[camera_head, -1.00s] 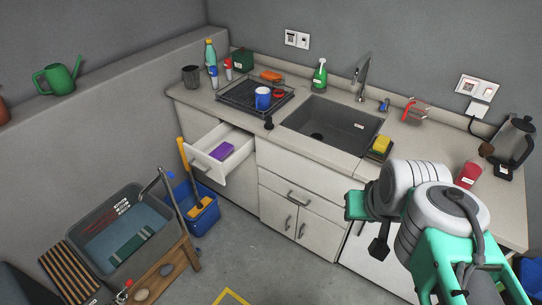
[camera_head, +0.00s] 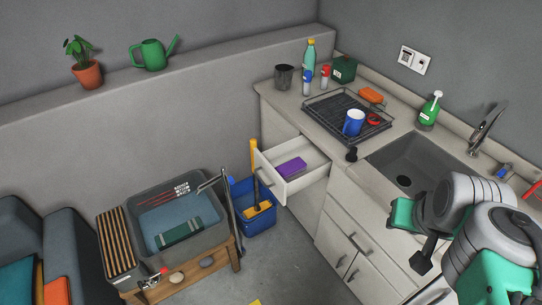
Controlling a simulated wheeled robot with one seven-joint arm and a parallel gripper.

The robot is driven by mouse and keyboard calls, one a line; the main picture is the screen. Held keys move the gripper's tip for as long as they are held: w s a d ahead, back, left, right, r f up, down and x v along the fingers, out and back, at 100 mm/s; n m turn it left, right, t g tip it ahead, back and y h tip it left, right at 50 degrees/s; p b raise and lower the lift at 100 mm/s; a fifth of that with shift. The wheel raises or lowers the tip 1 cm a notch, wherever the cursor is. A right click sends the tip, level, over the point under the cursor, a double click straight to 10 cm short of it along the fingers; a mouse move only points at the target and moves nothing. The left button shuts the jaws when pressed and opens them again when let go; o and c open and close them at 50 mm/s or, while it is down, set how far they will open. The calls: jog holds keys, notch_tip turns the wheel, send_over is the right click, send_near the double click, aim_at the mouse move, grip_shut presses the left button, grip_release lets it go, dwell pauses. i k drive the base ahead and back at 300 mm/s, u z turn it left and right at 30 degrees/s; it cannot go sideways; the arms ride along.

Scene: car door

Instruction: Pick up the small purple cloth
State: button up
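The small purple cloth (camera_head: 291,168) lies folded inside an open white drawer (camera_head: 301,183) under the left end of the counter. It shows from above and nothing covers it. My gripper (camera_head: 421,262) is at the lower right, in front of the cabinet below the sink, well to the right of the drawer and apart from it. It is small and dark in the view, so I cannot tell whether its fingers are open or shut.
A blue bucket (camera_head: 257,219) with a yellow-handled tool stands left of the drawer. A grey wash basin (camera_head: 155,238) sits on a wooden bench further left. The counter holds a dish rack (camera_head: 335,112), a blue mug (camera_head: 353,122) and a sink (camera_head: 405,160). Grey floor lies before the drawer.

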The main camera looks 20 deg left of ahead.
aim_at(294, 167)
jog(key=u, duration=0.6)
jog(key=i, duration=1)
jog(key=u, duration=1.35)
jog(key=i, duration=0.55)
jog(key=u, duration=0.6)
